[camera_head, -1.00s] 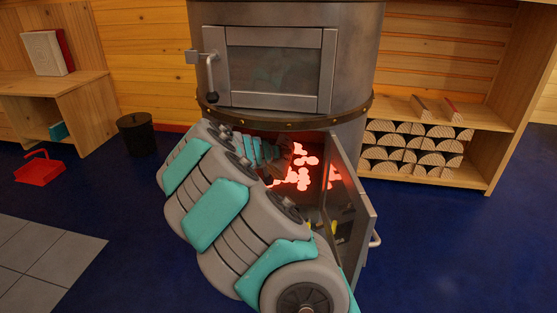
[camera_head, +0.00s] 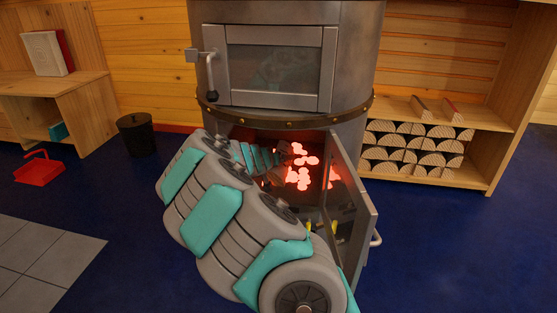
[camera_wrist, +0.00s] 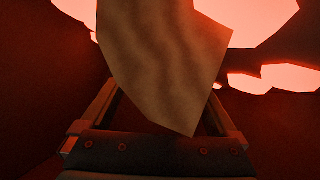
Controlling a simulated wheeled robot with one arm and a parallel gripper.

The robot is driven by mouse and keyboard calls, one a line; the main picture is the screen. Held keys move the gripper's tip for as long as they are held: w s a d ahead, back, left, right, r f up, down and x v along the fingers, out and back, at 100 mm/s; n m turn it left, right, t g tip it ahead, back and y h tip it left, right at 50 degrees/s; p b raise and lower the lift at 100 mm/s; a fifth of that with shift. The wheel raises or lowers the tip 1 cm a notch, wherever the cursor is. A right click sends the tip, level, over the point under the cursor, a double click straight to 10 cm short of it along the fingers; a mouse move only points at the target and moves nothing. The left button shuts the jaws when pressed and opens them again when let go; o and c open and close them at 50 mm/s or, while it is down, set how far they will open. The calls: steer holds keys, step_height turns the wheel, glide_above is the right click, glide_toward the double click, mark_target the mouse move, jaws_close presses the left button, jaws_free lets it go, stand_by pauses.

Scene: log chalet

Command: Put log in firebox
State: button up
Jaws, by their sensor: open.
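The stove's lower firebox (camera_head: 238,132) is open, with glowing embers (camera_head: 300,170) inside; the embers also show in the wrist view (camera_wrist: 272,78). Its glass door (camera_head: 352,205) is swung out to the right. My arm reaches through the opening, and my gripper (camera_wrist: 160,104) is inside, lit red. In the wrist view the log (camera_wrist: 165,60), a pale brown wedge-shaped piece, lies between and in front of the open fingers. Its lower corner points toward the gripper's palm. I cannot tell whether it touches the fingers or what it rests on.
The upper stove door (camera_head: 270,65) is shut. Several split logs (camera_head: 412,148) are stacked in the wooden shelf (camera_head: 485,178) at right. A black bin (camera_head: 136,134) and red dustpan (camera_head: 40,170) stand at left. The blue floor at right is clear.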

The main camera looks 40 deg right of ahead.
mark_target(277, 175)
steer(key=v, duration=1.1)
steer(key=shift+w+p, duration=0.1)
steer(key=shift+p, duration=0.3)
steer(key=shift+s+a+r, duration=0.25)
steer(key=shift+s+a, duration=0.05)
steer(key=shift+a, duration=0.1)
